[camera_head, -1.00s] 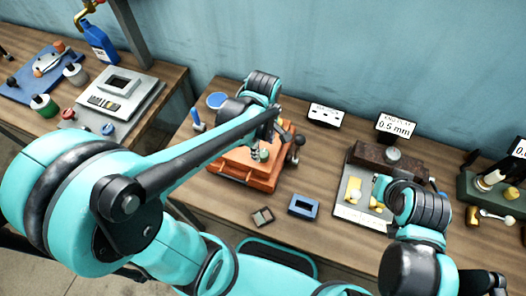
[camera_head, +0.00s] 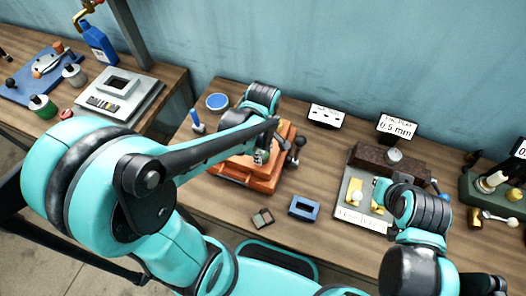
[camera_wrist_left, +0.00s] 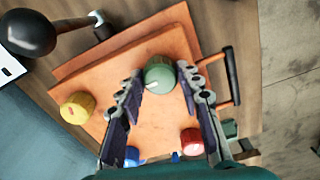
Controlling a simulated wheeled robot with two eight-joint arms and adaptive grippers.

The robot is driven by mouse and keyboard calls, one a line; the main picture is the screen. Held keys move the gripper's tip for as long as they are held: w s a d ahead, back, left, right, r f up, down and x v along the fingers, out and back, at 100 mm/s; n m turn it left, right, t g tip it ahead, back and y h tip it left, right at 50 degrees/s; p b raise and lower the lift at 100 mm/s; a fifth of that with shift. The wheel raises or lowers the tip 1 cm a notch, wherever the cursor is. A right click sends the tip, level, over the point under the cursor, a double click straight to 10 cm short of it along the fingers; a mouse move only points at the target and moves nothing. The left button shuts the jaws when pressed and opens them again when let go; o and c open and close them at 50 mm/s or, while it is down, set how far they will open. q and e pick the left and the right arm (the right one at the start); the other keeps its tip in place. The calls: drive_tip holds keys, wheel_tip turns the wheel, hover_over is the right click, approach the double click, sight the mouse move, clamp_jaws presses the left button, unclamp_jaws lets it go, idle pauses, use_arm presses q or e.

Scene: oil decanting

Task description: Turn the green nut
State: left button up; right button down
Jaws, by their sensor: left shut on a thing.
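The green nut (camera_wrist_left: 158,75) is a round knob with a white mark, on top of an orange block (camera_wrist_left: 155,112). In the left wrist view my left gripper (camera_wrist_left: 160,72) has its two fingers on either side of the nut and is shut on it. In the head view the left gripper (camera_head: 262,156) is over the orange block (camera_head: 262,183), and my forearm hides part of the block. My right arm reaches over the plate at the right; its fingers cannot be made out.
The block also bears a yellow knob (camera_wrist_left: 76,108), a red knob (camera_wrist_left: 191,142) and a blue knob (camera_wrist_left: 132,155). A black ball handle (camera_wrist_left: 30,33) stands beside it. A blue frame (camera_head: 304,207) and a small dark case (camera_head: 263,217) lie in front.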

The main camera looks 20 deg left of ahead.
use_arm(q)
drive_tip(key=m, duration=0.5)
drive_tip(key=shift+m, duration=0.4)
drive_tip(key=m, duration=1.2)
drive_tip(key=shift+m, duration=0.3)
drive_tip(key=m, duration=0.5)
drive_tip(key=shift+m, duration=0.3)
drive_tip(key=o, duration=1.2)
drive_tip(key=shift+c, duration=0.2)
